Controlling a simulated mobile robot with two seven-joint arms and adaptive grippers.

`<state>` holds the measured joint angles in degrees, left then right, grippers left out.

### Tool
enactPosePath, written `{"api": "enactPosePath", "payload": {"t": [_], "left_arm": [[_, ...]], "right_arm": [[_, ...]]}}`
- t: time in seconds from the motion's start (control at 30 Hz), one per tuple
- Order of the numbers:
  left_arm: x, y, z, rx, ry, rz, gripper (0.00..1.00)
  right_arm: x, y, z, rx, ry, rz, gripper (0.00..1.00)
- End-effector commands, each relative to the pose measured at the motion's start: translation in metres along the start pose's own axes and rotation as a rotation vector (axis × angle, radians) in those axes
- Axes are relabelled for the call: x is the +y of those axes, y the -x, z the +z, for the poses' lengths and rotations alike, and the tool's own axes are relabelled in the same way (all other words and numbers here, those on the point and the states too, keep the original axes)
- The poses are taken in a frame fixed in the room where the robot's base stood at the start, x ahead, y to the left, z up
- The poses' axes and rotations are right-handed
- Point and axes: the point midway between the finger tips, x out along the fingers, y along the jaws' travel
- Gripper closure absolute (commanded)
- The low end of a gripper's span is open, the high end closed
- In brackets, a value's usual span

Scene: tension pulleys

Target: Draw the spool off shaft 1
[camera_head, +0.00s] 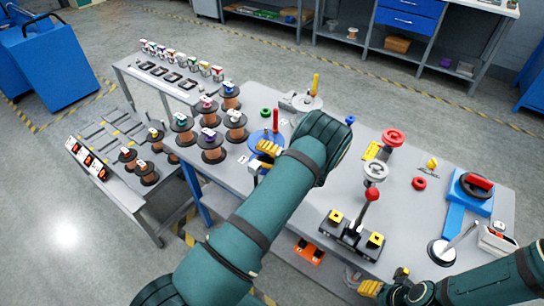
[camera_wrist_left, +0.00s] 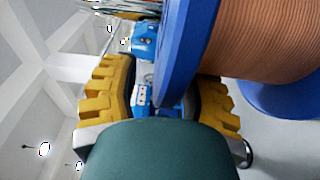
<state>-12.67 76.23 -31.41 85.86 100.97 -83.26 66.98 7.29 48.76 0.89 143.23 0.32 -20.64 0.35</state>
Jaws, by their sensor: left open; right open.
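A spool with blue flanges and copper wire (camera_wrist_left: 265,40) fills the upper right of the left wrist view. In the head view a blue disc (camera_head: 258,137) with a red post (camera_head: 275,118) above it shows beside my left gripper; it looks like the spool's flange, and its copper is hidden. My left gripper (camera_head: 265,155) is open, its yellow fingers (camera_wrist_left: 165,100) either side of the blue flange's edge in the wrist view; contact cannot be told. No shaft number is readable. My right gripper (camera_head: 384,283) is open and low near the table's front edge, apart from the spool.
Several copper spools (camera_head: 211,148) stand on the left racks. A grey disc with a yellow post (camera_head: 315,84) stands behind the blue disc.

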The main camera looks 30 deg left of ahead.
Motion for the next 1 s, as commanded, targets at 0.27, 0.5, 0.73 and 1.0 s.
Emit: {"api": "enactPosePath", "payload": {"t": [0.27, 0.5, 0.73, 1.0], "left_arm": [[-0.0001, -0.0085, -0.0003, 0.001, 0.0, 0.0, 0.55], [0.0, -0.0082, -0.0002, 0.001, 0.0, 0.0, 0.8], [0.0, -0.0081, -0.0002, 0.001, 0.0, 0.0, 1.0], [0.0023, -0.0086, 0.0005, 0.001, 0.004, 0.004, 1.0]], "right_arm": [[-0.0001, 0.0002, -0.0002, 0.001, 0.0, 0.0, 0.53], [-0.0001, 0.0002, -0.0001, 0.0, 0.0, 0.0, 0.53], [-0.0001, 0.0002, -0.0001, 0.0, 0.0, 0.0, 0.53], [-0.0001, 0.0003, -0.0001, 0.0, 0.0, 0.0, 0.53]]}}
